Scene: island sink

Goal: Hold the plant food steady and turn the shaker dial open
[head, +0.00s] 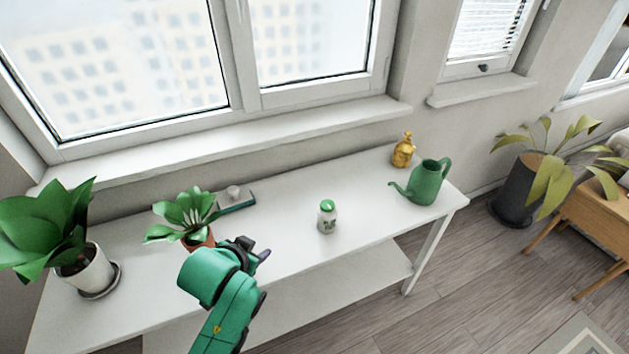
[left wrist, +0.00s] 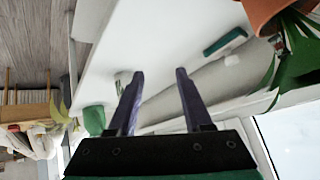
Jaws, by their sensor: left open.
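The plant food (head: 327,218) is a small white shaker bottle with a green dial top (head: 328,205). It stands upright on the white table, right of the picture's middle in the head view. In the left wrist view a small part of what looks like it shows by the left finger, mostly hidden. My left gripper (head: 258,250) is to the left of the bottle and apart from it. Its two fingers (left wrist: 158,95) are spread and empty in the left wrist view. My right gripper is not in view.
A green watering can (head: 426,184) and an amber bottle (head: 403,151) stand at the table's right end. A small potted plant (head: 190,216) is close behind my left arm. A green-edged tool (head: 236,205) lies near the wall. A larger plant (head: 82,270) stands left.

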